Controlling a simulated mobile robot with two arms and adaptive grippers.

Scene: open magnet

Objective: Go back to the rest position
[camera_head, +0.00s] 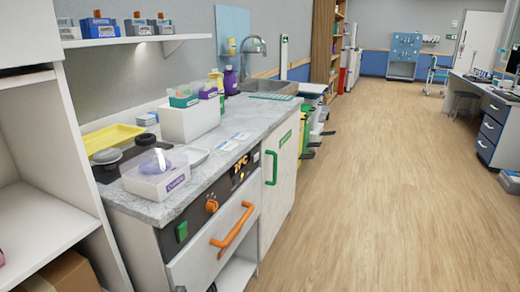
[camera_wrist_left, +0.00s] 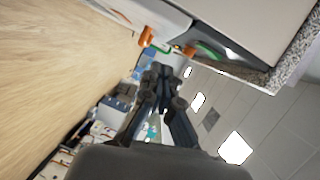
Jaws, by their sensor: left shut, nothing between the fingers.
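My left gripper (camera_wrist_left: 162,80) shows in the left wrist view, with its dark fingers together and nothing between them. It is in the air, apart from the counter front. In the head view, the orange drawer handle (camera_head: 232,231) and the green door handle (camera_head: 271,168) are on the counter's front. I cannot make out either gripper in the head view.
A marble counter (camera_head: 222,160) stands at left, with a white box (camera_head: 190,122), a yellow tray (camera_head: 113,138) and a labelled container (camera_head: 156,175) on it. A shelf (camera_head: 137,40) hangs above. The wooden floor (camera_head: 390,190) to the right is clear. A desk (camera_head: 490,115) stands at far right.

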